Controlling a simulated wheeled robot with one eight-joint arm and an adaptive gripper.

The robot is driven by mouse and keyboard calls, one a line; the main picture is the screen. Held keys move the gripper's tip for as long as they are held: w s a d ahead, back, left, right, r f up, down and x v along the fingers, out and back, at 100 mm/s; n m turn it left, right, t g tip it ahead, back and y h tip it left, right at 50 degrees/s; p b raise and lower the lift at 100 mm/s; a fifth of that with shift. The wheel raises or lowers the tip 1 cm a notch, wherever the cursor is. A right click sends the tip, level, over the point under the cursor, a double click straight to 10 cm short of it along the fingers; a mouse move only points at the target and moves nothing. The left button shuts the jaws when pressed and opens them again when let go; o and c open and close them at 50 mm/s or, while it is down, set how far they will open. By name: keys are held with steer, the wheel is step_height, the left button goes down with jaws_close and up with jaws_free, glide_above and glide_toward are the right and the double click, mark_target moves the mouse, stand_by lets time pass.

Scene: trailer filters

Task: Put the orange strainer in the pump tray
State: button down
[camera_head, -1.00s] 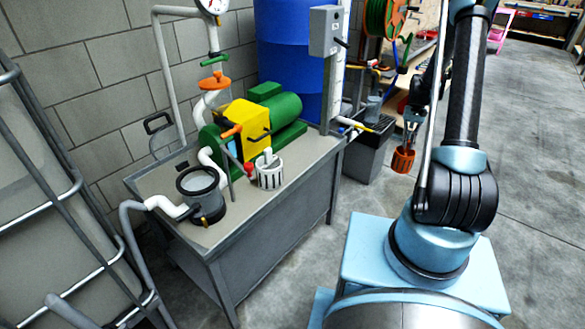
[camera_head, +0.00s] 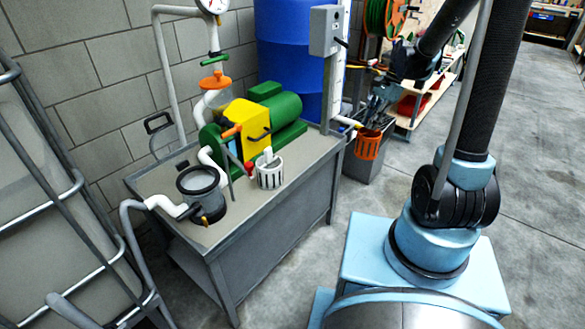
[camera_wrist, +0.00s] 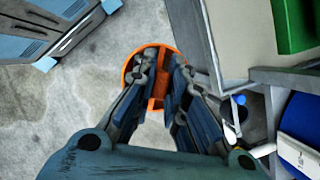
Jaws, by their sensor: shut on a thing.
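The orange strainer (camera_head: 368,144) is a slotted basket held by my gripper (camera_head: 377,114), right of the pump stand and in front of a dark grey bin. In the wrist view my gripper (camera_wrist: 161,80) is shut on a part inside the strainer's round rim (camera_wrist: 128,72), over the floor. The pump tray (camera_head: 245,212) is the grey top of the metal stand at centre left. On it are a green and yellow pump (camera_head: 262,128), a dark round pot (camera_head: 206,198) with a clear top, and a white slotted strainer (camera_head: 270,176). The strainer is apart from the tray.
A grey box on a post (camera_head: 327,32) and a blue barrel (camera_head: 277,60) stand behind the tray. The dark bin (camera_head: 362,170) is beside the stand. A metal rack (camera_head: 60,190) is at far left. Floor before the stand is clear.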

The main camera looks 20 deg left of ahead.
steer(key=s+a+r+m+t, duration=0.1)
steer(key=s+a+r+m, duration=0.25)
steer(key=s, duration=0.35)
steer(key=w+a, duration=0.4)
steer(key=a, duration=0.5)
steer(key=w+a, duration=0.3)
steer(key=a, duration=0.7)
step_height(320, 180, down, 8)
steer(key=shift+w+d+r+y, duration=0.2)
steer(key=shift+y, duration=0.1)
steer(key=shift+f, duration=0.1)
steer(key=c, duration=1.6)
jaws_free()
steer(key=w+d, duration=0.2)
steer(key=d, duration=0.4)
steer(key=w+d+r, duration=0.1)
steer(key=w+d, duration=0.1)
steer(key=d, duration=0.3)
steer(key=shift+w+d+r, duration=0.25)
steer(key=shift+w+d, duration=0.1)
